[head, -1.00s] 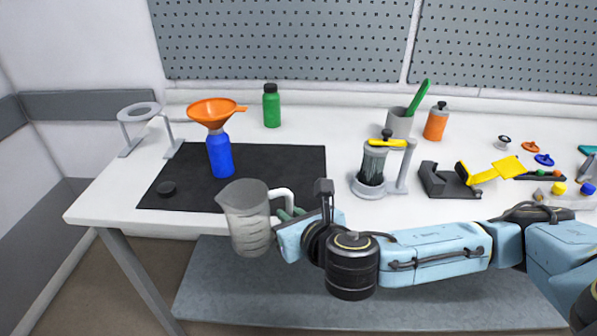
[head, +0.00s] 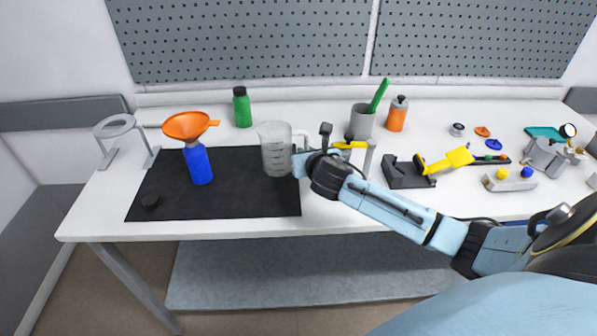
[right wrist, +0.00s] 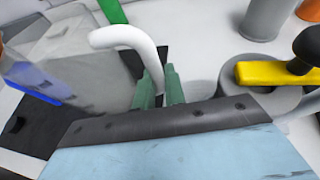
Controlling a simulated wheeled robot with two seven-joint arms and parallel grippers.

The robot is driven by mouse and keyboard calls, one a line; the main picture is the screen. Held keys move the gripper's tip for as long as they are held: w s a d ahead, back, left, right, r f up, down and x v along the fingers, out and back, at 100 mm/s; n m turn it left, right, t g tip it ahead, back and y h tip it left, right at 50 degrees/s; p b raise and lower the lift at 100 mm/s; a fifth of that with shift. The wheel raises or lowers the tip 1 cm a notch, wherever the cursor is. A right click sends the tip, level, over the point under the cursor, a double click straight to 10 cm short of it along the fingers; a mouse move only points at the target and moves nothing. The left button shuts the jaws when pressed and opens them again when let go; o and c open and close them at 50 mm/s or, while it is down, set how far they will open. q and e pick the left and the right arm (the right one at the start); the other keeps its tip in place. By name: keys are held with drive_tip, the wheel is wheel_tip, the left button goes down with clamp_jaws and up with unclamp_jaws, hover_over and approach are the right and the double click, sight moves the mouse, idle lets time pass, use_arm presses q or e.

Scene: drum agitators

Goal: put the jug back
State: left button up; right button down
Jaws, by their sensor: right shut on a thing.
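The clear jug (head: 275,150) with a white handle is upright in the head view, over or on the right part of the black mat (head: 240,200); I cannot tell if it touches. My right gripper (head: 302,163) is shut on its handle from the right. In the right wrist view, the green fingers (right wrist: 160,88) are at the white handle (right wrist: 130,42), and the see-through jug body (right wrist: 65,65) is on the left. My left gripper is not in view.
A blue bottle (head: 198,165) with an orange funnel (head: 188,125) stands left on the mat near a black cap (head: 150,200). A green bottle (head: 242,108) stands behind. A device with a yellow lever (head: 348,145) is just right of my gripper. A grey ring stand (head: 115,130) is far left.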

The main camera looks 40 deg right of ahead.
wheel_tip(320, 180, down, 3)
drive_tip(key=shift+r, duration=0.2)
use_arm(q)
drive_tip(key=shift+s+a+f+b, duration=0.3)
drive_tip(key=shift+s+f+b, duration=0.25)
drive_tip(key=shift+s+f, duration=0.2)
use_arm(e)
drive_tip(key=shift+f, duration=1.45)
drive_tip(key=shift+f, duration=0.15)
drive_tip(key=c, duration=1.5)
unclamp_jaws()
drive_tip(key=shift+o, duration=0.2)
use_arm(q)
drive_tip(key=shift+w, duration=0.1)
use_arm(e)
drive_tip(key=shift+s+r, duration=0.2)
drive_tip(key=shift+r, duration=0.05)
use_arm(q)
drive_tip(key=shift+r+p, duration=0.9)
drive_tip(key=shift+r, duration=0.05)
use_arm(e)
drive_tip(key=v, duration=1.1)
drive_tip(key=shift+s+a, duration=0.2)
drive_tip(key=shift+s, duration=0.05)
